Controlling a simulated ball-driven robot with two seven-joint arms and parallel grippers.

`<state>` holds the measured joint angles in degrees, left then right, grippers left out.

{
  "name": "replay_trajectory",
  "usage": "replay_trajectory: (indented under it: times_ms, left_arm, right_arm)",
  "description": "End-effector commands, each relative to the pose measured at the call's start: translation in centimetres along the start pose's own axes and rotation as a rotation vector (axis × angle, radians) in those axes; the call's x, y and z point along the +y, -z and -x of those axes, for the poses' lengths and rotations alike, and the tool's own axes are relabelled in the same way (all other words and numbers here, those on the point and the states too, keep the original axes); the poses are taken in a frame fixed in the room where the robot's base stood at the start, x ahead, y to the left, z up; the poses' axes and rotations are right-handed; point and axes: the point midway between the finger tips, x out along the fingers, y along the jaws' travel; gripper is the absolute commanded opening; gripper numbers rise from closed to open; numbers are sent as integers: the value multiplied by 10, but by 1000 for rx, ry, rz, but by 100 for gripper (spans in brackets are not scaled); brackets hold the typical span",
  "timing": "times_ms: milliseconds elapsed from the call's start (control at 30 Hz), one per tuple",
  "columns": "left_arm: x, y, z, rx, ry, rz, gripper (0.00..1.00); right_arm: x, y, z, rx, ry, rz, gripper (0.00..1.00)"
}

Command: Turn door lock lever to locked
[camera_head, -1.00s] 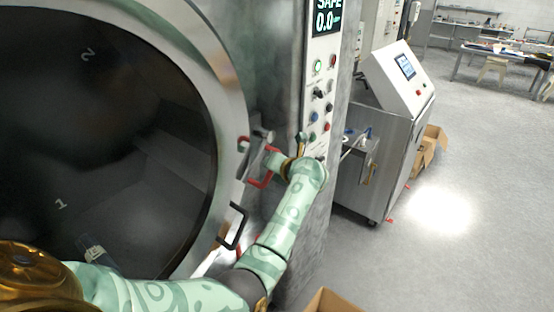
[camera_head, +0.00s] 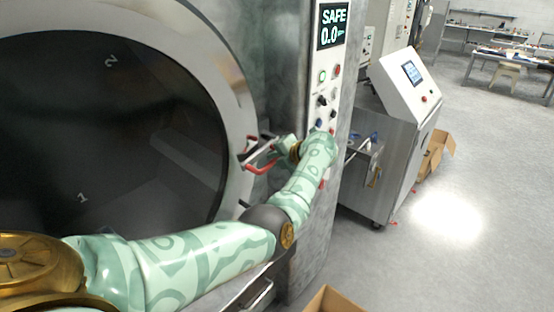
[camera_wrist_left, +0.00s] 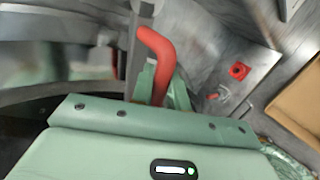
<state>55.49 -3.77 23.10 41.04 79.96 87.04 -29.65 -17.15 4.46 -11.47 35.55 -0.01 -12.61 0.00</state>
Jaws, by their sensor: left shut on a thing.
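The red door lock lever (camera_head: 259,168) sits on a metal latch at the right rim of the round washer door (camera_head: 150,18). My left gripper (camera_head: 276,152) is at the lever from the right, in front of the machine's front wall. In the left wrist view the red bent lever (camera_wrist_left: 160,52) passes down between the green fingers (camera_wrist_left: 160,84), and the gripper is shut on it. The fingers and palm hide the lever's lower end. My right gripper is in neither view.
A control panel (camera_head: 329,80) with buttons and a screen reading SAFE 0.0 stands right of the latch. A grey cart (camera_head: 390,150) stands further right, with cardboard boxes (camera_head: 432,155) behind it. An open cardboard box (camera_head: 331,300) is at the bottom. The floor at right is clear.

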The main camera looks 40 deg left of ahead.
Motion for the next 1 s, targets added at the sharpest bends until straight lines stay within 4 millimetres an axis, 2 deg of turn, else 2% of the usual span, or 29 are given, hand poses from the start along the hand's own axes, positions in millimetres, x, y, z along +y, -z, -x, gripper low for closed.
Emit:
replay_trajectory:
  times_ms: [367,400,467,800,867,1000]
  left_arm:
    - [1,0,0,3,-2,-5,0]
    - [1,0,0,3,-3,-5,19]
    - [1,0,0,2,-3,-5,35]
    - [0,-1,4,1,-1,-4,35]
    - [0,-1,10,-1,-1,-5,35]
    - [-1,-1,37,-2,2,-2,35]
  right_arm:
    - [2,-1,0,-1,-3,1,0]
    - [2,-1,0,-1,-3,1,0]
    - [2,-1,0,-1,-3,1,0]
    - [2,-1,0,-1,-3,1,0]
    - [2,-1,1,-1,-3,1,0]
    - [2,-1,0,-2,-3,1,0]
